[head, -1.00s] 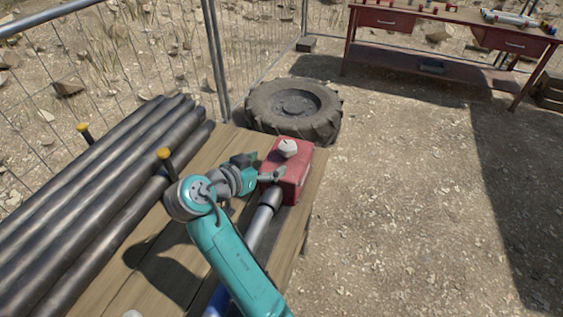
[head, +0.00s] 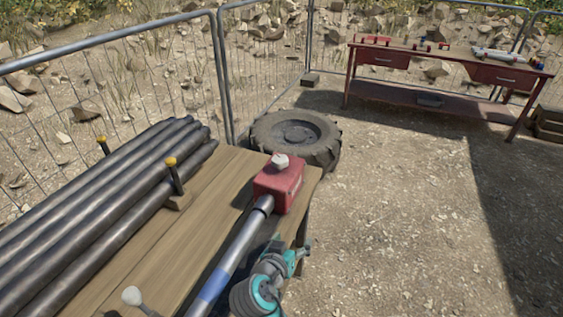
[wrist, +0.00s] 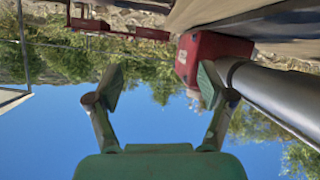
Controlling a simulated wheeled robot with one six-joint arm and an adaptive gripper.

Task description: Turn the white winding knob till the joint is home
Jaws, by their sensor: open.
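A red box (head: 279,186) stands at the far right end of the wooden bench, with a white faceted knob (head: 281,161) on top. A grey pipe (head: 235,246) with a blue band runs into its near side. A second white knob (head: 131,296), round and on a stem, shows at the lower left. My gripper (head: 303,253) is off the bench's right edge, near the pipe and apart from both knobs. In the wrist view, which is upside down, my gripper (wrist: 160,82) is open and empty, with the red box (wrist: 205,50) and pipe (wrist: 275,92) beyond its right finger.
Dark pipes (head: 95,205) lie along the bench's left side by yellow-topped posts (head: 173,175). A tyre (head: 296,137) lies behind the bench, with mesh fencing (head: 130,85) at left. A red workbench (head: 440,75) stands far back. Gravel at right is clear.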

